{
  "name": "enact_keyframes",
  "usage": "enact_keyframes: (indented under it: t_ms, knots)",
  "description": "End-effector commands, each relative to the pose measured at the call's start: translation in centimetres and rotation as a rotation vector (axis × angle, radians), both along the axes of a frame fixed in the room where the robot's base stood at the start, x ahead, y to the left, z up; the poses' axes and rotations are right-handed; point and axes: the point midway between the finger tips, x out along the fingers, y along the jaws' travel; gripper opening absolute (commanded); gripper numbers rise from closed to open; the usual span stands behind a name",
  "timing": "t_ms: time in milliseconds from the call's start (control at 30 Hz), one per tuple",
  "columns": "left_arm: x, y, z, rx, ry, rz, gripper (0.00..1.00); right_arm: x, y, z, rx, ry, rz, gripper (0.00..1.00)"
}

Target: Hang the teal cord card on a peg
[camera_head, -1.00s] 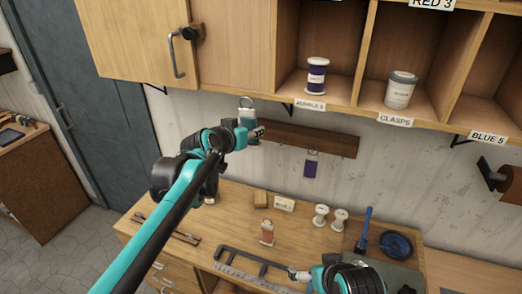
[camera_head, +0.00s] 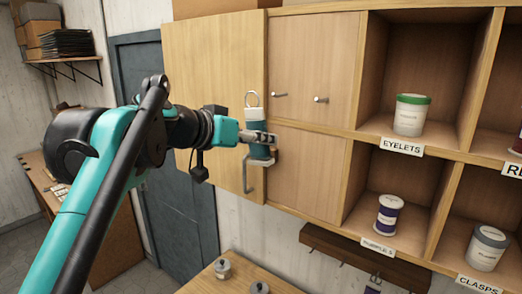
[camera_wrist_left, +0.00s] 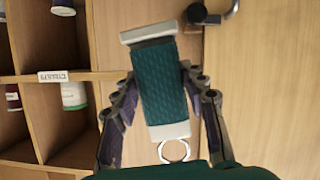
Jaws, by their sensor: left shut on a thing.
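The teal cord card (camera_head: 258,126) is a teal wound block with pale ends and a metal ring at its top. My left gripper (camera_head: 262,138) is shut around its middle and holds it upright in the air, in front of the cupboard door. In the left wrist view the card (camera_wrist_left: 161,88) fills the space between the two fingers, its ring toward the bottom of the picture. The dark brown peg rail (camera_head: 362,256) is on the wall below the shelves, lower right of the card; its pegs are hard to make out. My right gripper is out of view.
The open wooden door (camera_head: 212,90) with a handle is close behind the card. Shelf compartments to the right hold an eyelets jar (camera_head: 411,114), a purple spool (camera_head: 387,215) and a clasps jar (camera_head: 486,247). The workbench edge (camera_head: 205,277) is below.

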Motion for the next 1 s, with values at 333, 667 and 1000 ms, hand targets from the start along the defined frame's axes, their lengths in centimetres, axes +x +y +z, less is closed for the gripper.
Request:
enact_keyframes:
  t_ms: [333,667,1000]
  knots:
    - [1.4,-0.9,-0.1,-0.001,0.001,0.000,0.13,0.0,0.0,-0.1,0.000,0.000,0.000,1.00]
    - [3.2,-2.1,-0.2,0.000,0.000,0.000,0.13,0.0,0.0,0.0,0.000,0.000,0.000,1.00]
    - [5.0,-3.3,-0.3,0.000,0.000,0.000,0.13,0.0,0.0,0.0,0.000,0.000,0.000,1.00]
